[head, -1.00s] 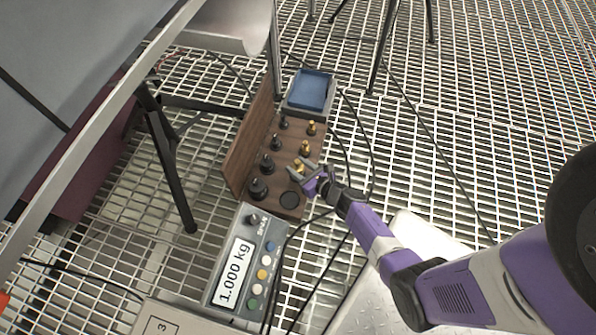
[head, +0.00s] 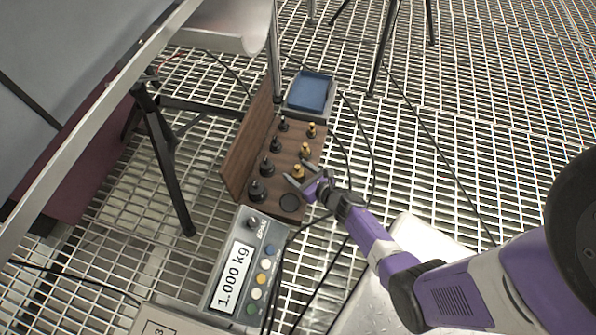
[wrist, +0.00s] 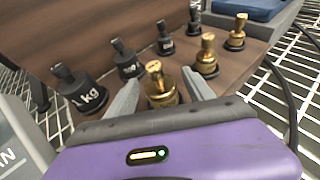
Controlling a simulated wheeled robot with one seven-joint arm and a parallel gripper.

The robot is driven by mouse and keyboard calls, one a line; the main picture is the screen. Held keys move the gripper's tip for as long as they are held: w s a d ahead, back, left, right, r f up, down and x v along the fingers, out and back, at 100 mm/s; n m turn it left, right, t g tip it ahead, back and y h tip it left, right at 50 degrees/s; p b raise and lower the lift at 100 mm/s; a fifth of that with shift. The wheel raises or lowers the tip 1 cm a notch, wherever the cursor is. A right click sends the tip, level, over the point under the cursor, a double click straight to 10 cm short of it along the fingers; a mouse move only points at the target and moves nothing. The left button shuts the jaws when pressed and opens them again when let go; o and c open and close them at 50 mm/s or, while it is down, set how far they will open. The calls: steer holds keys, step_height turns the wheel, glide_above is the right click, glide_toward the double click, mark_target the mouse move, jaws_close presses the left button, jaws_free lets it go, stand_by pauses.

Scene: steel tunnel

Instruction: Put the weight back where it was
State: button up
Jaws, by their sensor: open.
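A wooden weight box (head: 241,160) with an upright back board holds black weights in one row and brass weights in another. A brass weight (head: 298,172) stands upright in the front of the brass row. In the wrist view, this brass weight (wrist: 160,92) is between the fingers of my gripper (wrist: 160,98); I cannot tell whether they touch it. My gripper (head: 302,183) is open. A dark round empty place (head: 290,201) shows at the box's near end, beside the black 1 kg weight (wrist: 85,92).
A blue-topped tray (head: 308,92) stands empty behind the box. A grey display unit (head: 240,268) reading 1.000 kg sits in front. Dark cables run right of the box. A table leg (head: 168,165) stands to the left. The floor is open metal grating.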

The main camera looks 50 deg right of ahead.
steer(key=shift+s+r, duration=0.25)
steer(key=shift+r, duration=0.05)
steer(key=p+v, duration=0.5)
steer(key=v, duration=0.6)
steer(key=s+a+r+m+y, duration=0.1)
steer(key=s+a+r+m, duration=0.4)
steer(key=r+m, duration=0.6)
steer(key=s+a+r+m+t+y, duration=0.1)
steer(key=s+a+r+m, duration=0.3)
steer(key=a+r+m, duration=0.3)
steer(key=s+a+r+m+y, duration=0.1)
steer(key=s+a+r+m, duration=0.4)
steer(key=r+m, duration=1)
step_height(320, 180, up, 3)
steer(key=shift+s+a+r+t, duration=0.25)
steer(key=shift+s+a+t, duration=0.15)
steer(key=shift+a, duration=0.2)
